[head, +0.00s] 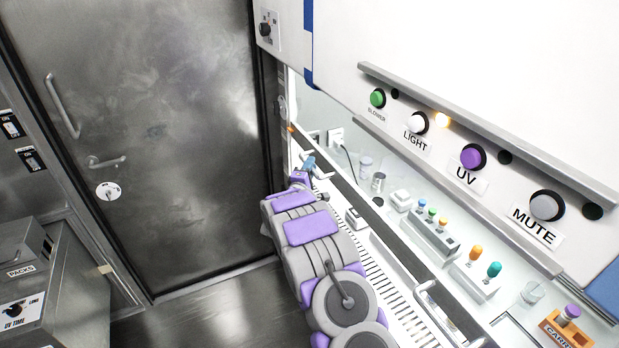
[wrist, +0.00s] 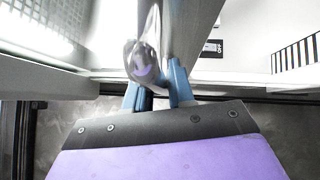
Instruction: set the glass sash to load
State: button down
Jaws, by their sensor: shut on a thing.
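My gripper (head: 304,168) reaches the left end of the cabinet's front opening in the head view. In the wrist view its blue fingers (wrist: 157,90) are closed about a shiny rounded metal handle (wrist: 144,62). I cannot tell from these views how the handle joins the glass sash. The clear sash itself is hard to make out in the head view, and its height is not clear. A small black-and-white label (wrist: 212,48) shows beyond the fingers in the wrist view; its text is too small to read surely.
The cabinet panel carries BLOWER (head: 377,98), LIGHT (head: 418,122), UV (head: 473,157) and MUTE (head: 545,206) buttons. Inside stand a tube rack (head: 432,235) and an orange carrier (head: 566,330). A closed metal door (head: 160,140) is at left, with a grey box (head: 30,260) beside it.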

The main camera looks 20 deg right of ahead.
notch_tip(320, 180, up, 20)
jog(key=p, duration=1.2)
jog(key=c, duration=1.1)
grip_release()
jog(key=b+v, duration=0.1)
jog(key=v, duration=1.6)
jog(key=shift+a, duration=0.25)
